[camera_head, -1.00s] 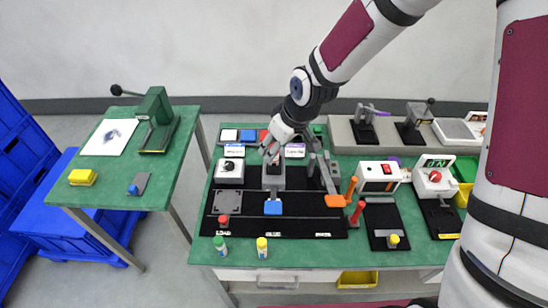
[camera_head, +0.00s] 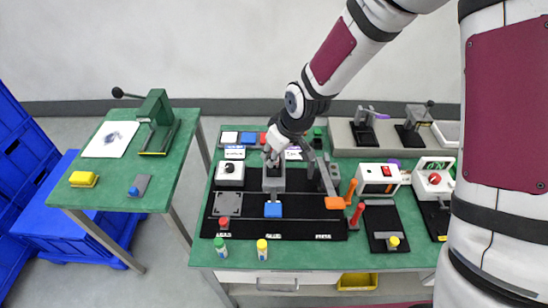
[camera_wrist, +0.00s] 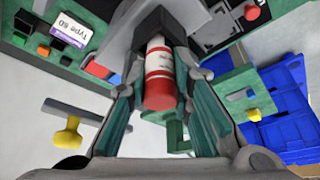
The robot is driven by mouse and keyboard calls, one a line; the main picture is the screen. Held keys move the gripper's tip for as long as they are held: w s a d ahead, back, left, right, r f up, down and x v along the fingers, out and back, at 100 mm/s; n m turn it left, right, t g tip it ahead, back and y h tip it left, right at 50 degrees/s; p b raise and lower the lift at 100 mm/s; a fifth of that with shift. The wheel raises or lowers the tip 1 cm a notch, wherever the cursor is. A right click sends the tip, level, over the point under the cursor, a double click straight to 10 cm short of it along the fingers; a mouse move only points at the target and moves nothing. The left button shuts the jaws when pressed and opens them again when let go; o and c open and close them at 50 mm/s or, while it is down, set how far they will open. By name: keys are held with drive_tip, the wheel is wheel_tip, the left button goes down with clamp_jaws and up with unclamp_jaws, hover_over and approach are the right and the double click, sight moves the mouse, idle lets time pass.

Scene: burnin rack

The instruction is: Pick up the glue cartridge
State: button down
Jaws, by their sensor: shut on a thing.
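The glue cartridge (camera_wrist: 159,78) is a small red and white cylinder with a printed label, seen in the wrist view. It sits between the two fingers of my gripper (camera_wrist: 163,105), which is shut on it. In the head view my gripper (camera_head: 272,153) points down over a grey block fixture (camera_head: 274,180) on the black board. The cartridge is hard to make out there, mostly covered by my fingers. I cannot tell whether it is clear of the fixture.
The green bench (camera_head: 303,256) is crowded. A white knob box (camera_head: 230,173) stands left of the fixture, and grey clamp arms with an orange handle (camera_head: 337,203) stand right. A red post (camera_head: 357,216) and yellow-topped bottle (camera_head: 262,249) stand nearer. A side table (camera_head: 108,181) is left.

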wheel_tip(320, 180, up, 10)
drive_tip(key=shift+f, duration=0.1)
idle(0.4)
